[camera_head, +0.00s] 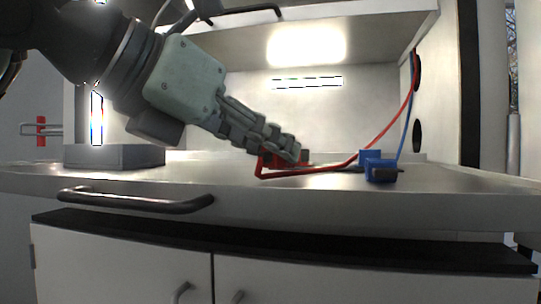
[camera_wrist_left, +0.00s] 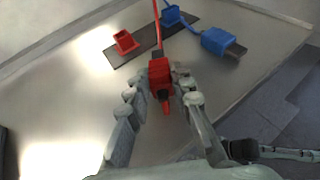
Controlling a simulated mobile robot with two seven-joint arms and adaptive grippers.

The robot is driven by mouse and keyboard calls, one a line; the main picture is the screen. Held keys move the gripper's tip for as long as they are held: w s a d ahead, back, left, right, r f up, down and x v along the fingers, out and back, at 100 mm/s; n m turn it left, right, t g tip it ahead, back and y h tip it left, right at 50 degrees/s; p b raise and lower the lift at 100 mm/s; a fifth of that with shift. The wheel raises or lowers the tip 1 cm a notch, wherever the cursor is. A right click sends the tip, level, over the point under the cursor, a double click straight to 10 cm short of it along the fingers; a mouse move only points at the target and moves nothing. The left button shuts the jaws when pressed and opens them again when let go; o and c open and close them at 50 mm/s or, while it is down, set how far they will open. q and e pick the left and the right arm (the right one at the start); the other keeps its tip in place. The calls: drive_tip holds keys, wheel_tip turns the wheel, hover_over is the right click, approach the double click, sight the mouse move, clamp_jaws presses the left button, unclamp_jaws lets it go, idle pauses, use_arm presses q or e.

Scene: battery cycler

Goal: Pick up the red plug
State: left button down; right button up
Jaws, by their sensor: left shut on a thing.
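My left gripper (camera_head: 284,152) reaches in from the left, low over the worktop. In the left wrist view my left gripper (camera_wrist_left: 166,94) is shut on the red plug (camera_wrist_left: 160,74), which sits between its fingers. A red cable (camera_wrist_left: 159,26) runs from the plug. In the head view the fingers mostly hide the plug, and the red cable (camera_head: 310,172) loops beside them. A red socket (camera_wrist_left: 125,42) stands on a dark strip (camera_wrist_left: 147,45), apart from the plug.
A blue plug (camera_head: 381,174) with a blue cable (camera_head: 405,130) lies to the right. A blue socket (camera_wrist_left: 173,16) is on the dark strip. A grey box (camera_head: 115,156) stands at the left. The cabinet's right wall and overhead panel enclose the worktop.

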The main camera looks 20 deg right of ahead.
use_arm(q)
wheel_tip(320, 180, up, 3)
drive_tip(key=shift+a+r, duration=0.15)
drive_tip(key=s+a+r, duration=0.1)
drive_tip(key=a+r, duration=0.5)
drive_tip(key=a, duration=0.5)
drive_tip(key=shift+s+r, duration=0.2)
drive_tip(key=shift+s, duration=0.15)
use_arm(e)
drive_tip(key=shift+s+d+f+g+h, duration=0.4)
drive_tip(key=shift+s+d+f, duration=0.2)
drive_tip(key=shift+d+f, duration=0.2)
use_arm(q)
drive_tip(key=shift+a, duration=0.1)
use_arm(e)
drive_tip(key=shift+s, duration=0.1)
